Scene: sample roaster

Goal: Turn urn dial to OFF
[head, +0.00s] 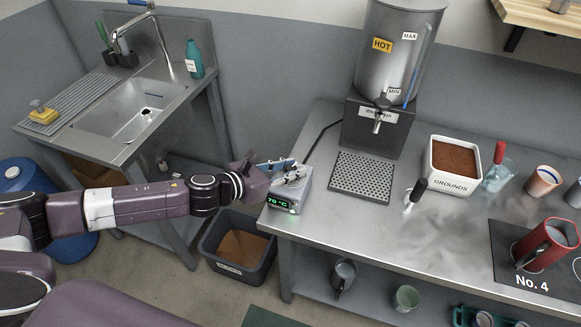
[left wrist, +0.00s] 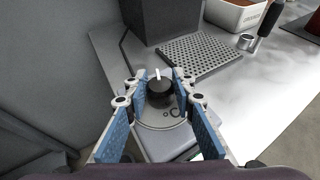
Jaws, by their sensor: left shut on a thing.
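The urn dial (left wrist: 159,90) is a round black knob with a white pointer line, on top of a small grey control box (head: 291,195). The box stands at the left front corner of the steel counter, and its green display reads 70 °C. In the left wrist view the pointer is toward the far side, about straight up in the picture. My left gripper (left wrist: 159,88) has its blue-padded fingers on both sides of the dial, shut on it. In the head view the left gripper (head: 278,172) covers the dial. My right gripper is not in view.
The steel urn (head: 399,50) marked HOT stands behind on a black base, with a perforated drip tray (head: 362,178) in front. A white grounds bin (head: 453,185) is to the right. A grey bucket (head: 236,270) sits on the floor below the counter's left edge.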

